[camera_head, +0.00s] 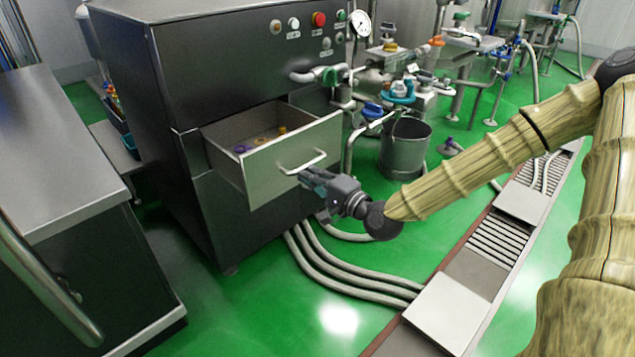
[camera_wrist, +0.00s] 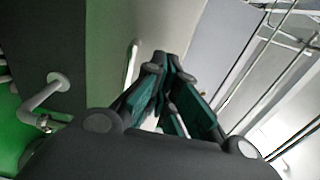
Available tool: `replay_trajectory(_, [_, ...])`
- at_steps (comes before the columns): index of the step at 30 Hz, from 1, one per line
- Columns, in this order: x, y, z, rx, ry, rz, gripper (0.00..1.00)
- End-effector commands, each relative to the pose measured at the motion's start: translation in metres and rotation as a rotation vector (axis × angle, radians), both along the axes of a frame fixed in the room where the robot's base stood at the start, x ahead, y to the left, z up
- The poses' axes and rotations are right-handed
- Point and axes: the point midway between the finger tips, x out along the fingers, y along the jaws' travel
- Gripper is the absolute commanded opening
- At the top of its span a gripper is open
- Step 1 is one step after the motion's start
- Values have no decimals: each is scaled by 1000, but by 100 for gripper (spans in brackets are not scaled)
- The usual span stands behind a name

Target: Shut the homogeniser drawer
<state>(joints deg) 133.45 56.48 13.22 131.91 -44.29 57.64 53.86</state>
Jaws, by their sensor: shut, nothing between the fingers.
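The homogeniser (camera_head: 235,60) is a large dark steel cabinet at the upper middle of the head view. Its drawer (camera_head: 262,178) stands pulled out, with a pale steel front and several small coloured items inside. A bar handle (camera_head: 303,163) runs across the drawer front. My gripper (camera_head: 306,175) is shut and empty, its tips close to the drawer front just below the handle's right end. I cannot tell whether they touch. In the wrist view the shut fingers (camera_wrist: 165,75) point ahead, and a pale bar, probably the handle (camera_wrist: 132,62), shows beside them.
A steel bench (camera_head: 50,150) stands at the left. Several hoses (camera_head: 345,285) run along the green floor below the drawer. A steel bucket (camera_head: 404,150), valves and pipes stand right of the cabinet. A floor drain (camera_head: 497,240) lies further right.

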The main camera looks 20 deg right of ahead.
Motion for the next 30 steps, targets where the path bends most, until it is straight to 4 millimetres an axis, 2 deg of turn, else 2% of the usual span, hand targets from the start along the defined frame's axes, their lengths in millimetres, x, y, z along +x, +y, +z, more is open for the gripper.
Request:
replay_trajectory(12, [56, 21, -2, -2, -1, 1, 0])
replay_trajectory(18, [78, 29, -1, -2, -1, 1, 0])
replay_trajectory(24, [88, 32, 0, 0, -1, 1, 0])
replay_trajectory(30, [90, 33, 0, 0, 0, 1, 0])
